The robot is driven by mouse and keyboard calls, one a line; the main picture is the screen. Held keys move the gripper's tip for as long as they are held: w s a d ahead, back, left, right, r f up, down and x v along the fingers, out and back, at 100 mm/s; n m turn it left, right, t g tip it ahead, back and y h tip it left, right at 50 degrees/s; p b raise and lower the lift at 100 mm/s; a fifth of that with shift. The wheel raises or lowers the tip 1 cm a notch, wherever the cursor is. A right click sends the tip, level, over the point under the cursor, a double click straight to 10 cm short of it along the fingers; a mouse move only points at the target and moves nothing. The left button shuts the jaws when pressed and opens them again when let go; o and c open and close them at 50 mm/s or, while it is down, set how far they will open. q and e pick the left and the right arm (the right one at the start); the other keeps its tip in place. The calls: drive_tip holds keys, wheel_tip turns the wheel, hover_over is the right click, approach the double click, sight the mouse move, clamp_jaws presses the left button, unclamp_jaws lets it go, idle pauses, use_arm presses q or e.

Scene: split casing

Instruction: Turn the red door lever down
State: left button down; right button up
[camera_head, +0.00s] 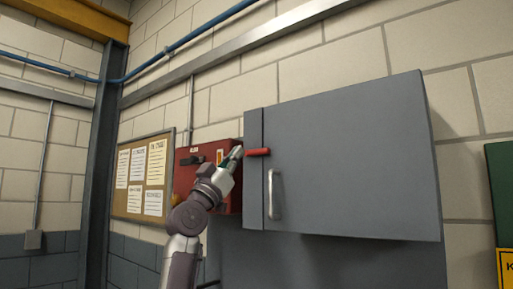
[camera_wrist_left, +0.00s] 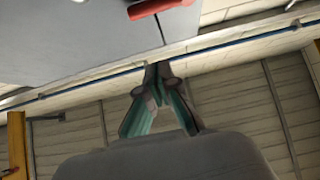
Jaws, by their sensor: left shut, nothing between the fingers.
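The red door lever (camera_head: 258,152) sticks out horizontally near the left edge of the grey cabinet (camera_head: 350,165). In the left wrist view the lever (camera_wrist_left: 155,8) is at the top edge, partly cut off. My left gripper (camera_head: 238,152) is just left of the lever in the head view. In the wrist view its fingertips (camera_wrist_left: 158,72) meet, with nothing between them, and a gap separates them from the lever in the picture. I cannot tell the true distance in depth. My right gripper is not in view.
A vertical metal handle (camera_head: 275,194) stands below the lever on the cabinet. A red box (camera_head: 189,178) is on the wall behind my left gripper. A notice board (camera_head: 128,185) hangs farther left. A green panel (camera_head: 501,190) is at the right edge.

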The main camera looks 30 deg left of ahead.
sight(256, 152)
use_arm(q)
drive_tip(key=p+x, duration=0.6)
drive_tip(key=x, duration=0.3)
drive_tip(key=w+f, duration=0.1)
drive_tip(key=w+f+p, duration=0.1)
drive_tip(key=f, duration=0.1)
drive_tip(key=shift+d+f, duration=0.1)
drive_tip(key=shift+f, duration=0.15)
drive_tip(key=shift+h, duration=0.3)
drive_tip(key=shift+d, duration=0.2)
